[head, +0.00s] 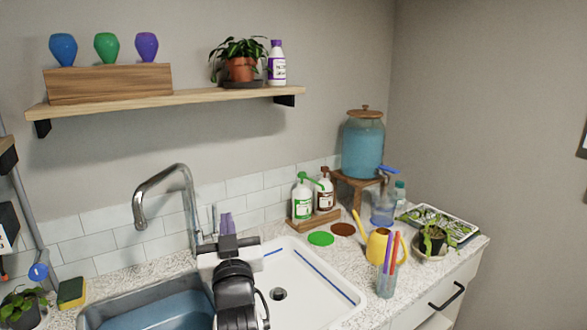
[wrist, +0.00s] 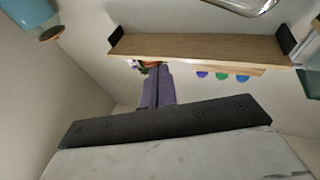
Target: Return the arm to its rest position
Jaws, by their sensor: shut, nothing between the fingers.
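My gripper (head: 226,221) is raised over the sink, in front of the tiled wall in the head view. Its two purple fingers are together with nothing between them, and they point up. The wrist view shows the same shut fingers (wrist: 156,88) against the wall and shelf. My dark arm rises from the bottom of the head view, over the divide between the two basins. It hides part of the sink. The gripper appears close to the faucet (head: 168,185) in the picture; I cannot tell the gap.
A wooden shelf (head: 190,97) hangs above, with a potted plant (head: 239,68) and a bottle (head: 277,65). Right of the sink stand pump bottles (head: 303,200), a yellow watering can (head: 377,246), a cup of sticks (head: 387,280) and a dispenser (head: 363,148). A sponge (head: 72,292) lies left.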

